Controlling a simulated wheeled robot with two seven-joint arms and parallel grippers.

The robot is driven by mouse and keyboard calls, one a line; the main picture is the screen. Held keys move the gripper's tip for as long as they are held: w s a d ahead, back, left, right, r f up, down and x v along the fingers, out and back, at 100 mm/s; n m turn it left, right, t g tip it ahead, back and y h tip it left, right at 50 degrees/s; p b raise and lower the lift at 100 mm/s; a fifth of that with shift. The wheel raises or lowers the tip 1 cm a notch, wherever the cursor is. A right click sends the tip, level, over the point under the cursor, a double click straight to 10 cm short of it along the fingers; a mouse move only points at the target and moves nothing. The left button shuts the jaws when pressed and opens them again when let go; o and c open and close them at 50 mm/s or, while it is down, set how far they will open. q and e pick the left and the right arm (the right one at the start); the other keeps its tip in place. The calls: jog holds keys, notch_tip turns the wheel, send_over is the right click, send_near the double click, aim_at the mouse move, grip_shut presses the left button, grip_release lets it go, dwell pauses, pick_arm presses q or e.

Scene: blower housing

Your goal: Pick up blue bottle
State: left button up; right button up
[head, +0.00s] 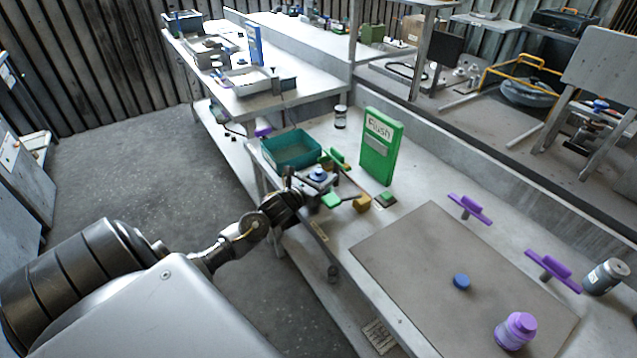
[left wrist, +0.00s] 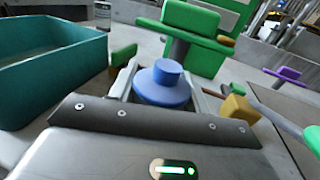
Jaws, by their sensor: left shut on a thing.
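The blue bottle (head: 318,174) is at the near edge of the workbench, beside a teal bin. In the left wrist view the blue bottle (left wrist: 162,86) shows its round cap and shoulder, with its lower part hidden by my gripper. My left gripper (head: 314,184) reaches in from the left and is shut on the blue bottle. In the left wrist view the fingers lie either side of it. I cannot tell whether the bottle touches the bench. My right gripper is not in view.
The teal bin (head: 291,148) stands close behind the gripper. A green "Flush" board (head: 380,146) and a yellow block (head: 362,203) are nearby. A grey mat (head: 430,245) carries a blue disc (head: 461,282) and a purple bottle (head: 515,331). Purple handles (head: 469,208) stand to the right.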

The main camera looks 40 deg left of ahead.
pick_arm(q)
jog(key=shift+c, duration=0.7)
jog(key=shift+r, duration=0.15)
jog(key=shift+r, duration=0.25)
jog(key=s+b, duration=0.2)
jog(key=s, duration=0.9)
jog(key=shift+s+a+r, duration=0.1)
jog(key=shift+r, duration=0.05)
jog(key=s, duration=0.7)
jog(key=shift+r+b, duration=0.25)
jog(key=shift+b, duration=0.15)
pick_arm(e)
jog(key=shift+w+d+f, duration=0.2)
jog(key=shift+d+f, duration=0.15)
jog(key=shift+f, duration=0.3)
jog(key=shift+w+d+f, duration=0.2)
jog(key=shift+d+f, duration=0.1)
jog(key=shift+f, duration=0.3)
